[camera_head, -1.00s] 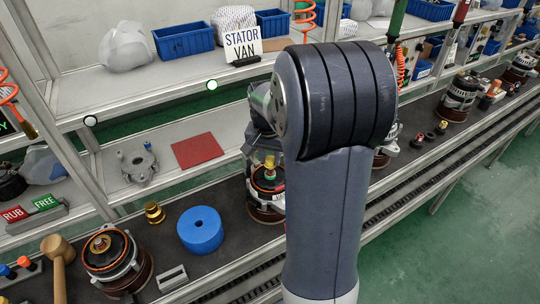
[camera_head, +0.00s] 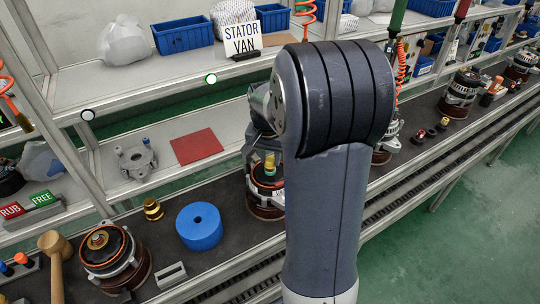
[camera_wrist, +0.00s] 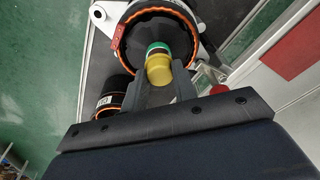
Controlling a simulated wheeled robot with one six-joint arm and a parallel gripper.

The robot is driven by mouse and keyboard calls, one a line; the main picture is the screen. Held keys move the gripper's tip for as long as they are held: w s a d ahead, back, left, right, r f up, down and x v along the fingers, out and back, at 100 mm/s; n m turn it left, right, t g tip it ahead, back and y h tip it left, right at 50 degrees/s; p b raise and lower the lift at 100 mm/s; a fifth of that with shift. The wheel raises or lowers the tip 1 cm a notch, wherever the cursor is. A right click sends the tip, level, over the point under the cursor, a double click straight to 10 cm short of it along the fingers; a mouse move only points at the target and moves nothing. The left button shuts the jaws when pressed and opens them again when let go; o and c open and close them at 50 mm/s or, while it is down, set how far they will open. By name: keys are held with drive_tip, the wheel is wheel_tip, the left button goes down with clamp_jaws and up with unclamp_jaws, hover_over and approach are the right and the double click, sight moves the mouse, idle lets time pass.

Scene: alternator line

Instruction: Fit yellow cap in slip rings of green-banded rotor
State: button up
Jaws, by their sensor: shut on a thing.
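My gripper (camera_wrist: 160,88) is shut on the yellow cap (camera_wrist: 158,72) in the wrist view. Just beyond the cap is a green band (camera_wrist: 157,48) on the shaft of the rotor, inside a black housing with an orange ring (camera_wrist: 117,40). The cap lines up with the green band and overlaps it in this view; I cannot tell whether they touch. In the head view the yellow cap (camera_head: 270,160) shows above the alternator unit (camera_head: 265,203) on the dark bench. My arm hides the unit's right side and most of the gripper there.
A blue ring (camera_head: 200,228), a brass part (camera_head: 153,209), a wooden mallet (camera_head: 55,250) and another rotor unit (camera_head: 113,262) stand to the left on the bench. A red mat (camera_head: 196,146) lies on the shelf behind. In the wrist view, a dark cylinder (camera_wrist: 112,97) stands beside my fingers.

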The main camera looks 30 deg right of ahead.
drive_tip(key=shift+f+b, duration=0.35)
drive_tip(key=shift+f, duration=0.25)
drive_tip(key=o, duration=1)
wheel_tip(320, 180, up, 11)
drive_tip(key=s+a, duration=0.1)
drive_tip(key=shift+f, duration=0.15)
drive_tip(key=shift+s, duration=0.1)
